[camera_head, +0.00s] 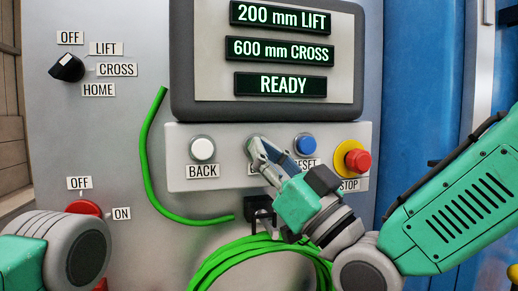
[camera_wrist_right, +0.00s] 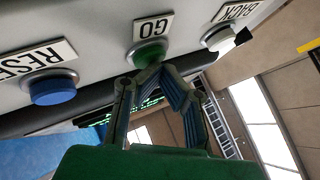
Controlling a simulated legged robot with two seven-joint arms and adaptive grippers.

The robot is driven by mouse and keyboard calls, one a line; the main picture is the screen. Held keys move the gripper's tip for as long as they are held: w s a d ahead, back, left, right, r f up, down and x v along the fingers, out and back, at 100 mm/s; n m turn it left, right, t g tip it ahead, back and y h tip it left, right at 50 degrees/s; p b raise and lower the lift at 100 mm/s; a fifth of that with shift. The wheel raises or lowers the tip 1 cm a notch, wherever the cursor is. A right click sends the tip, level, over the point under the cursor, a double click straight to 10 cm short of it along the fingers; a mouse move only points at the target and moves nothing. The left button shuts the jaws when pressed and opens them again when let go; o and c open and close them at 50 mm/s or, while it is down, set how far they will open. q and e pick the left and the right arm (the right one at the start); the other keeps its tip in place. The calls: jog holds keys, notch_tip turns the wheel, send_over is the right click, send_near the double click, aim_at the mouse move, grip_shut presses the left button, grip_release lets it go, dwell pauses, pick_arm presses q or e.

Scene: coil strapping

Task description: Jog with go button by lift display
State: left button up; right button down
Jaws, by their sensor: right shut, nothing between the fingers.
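The lift display (camera_head: 281,17) reads "200 mm LIFT"; below it "600 mm CROSS" and "READY" are lit. The green GO button (camera_wrist_right: 150,54) shows in the wrist view between the BACK and RESET buttons; in the head view my right gripper mostly hides it. My right gripper (camera_head: 258,150) is shut and empty, its fingertips at the GO button; I cannot tell whether they touch it. The fingers also show in the wrist view (camera_wrist_right: 158,80). The black selector knob (camera_head: 67,68) has OFF, LIFT, CROSS and HOME labels; its exact setting is unclear. My left gripper is out of view.
The white BACK button (camera_head: 203,149) is left of the gripper, the blue RESET button (camera_head: 304,145) right of it, then the red STOP button (camera_head: 358,160). A green strap (camera_head: 152,150) curves down the panel. A red OFF/ON switch (camera_head: 84,208) is lower left.

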dwell(0.8)
jog(key=shift+s+d+b, duration=0.2)
jog(key=shift+s+b, duration=0.15)
jog(key=shift+s, duration=0.5)
jog(key=shift+s+d+b, duration=0.25)
jog(key=shift+s+d, duration=0.05)
jog(key=shift+s, duration=0.5)
jog(key=shift+s+d+b, duration=0.2)
jog(key=shift+s+d, duration=0.05)
jog(key=shift+s, duration=0.5)
jog(key=shift+s+d+b, duration=0.25)
jog(key=shift+s+d, duration=0.05)
jog(key=shift+s, duration=0.5)
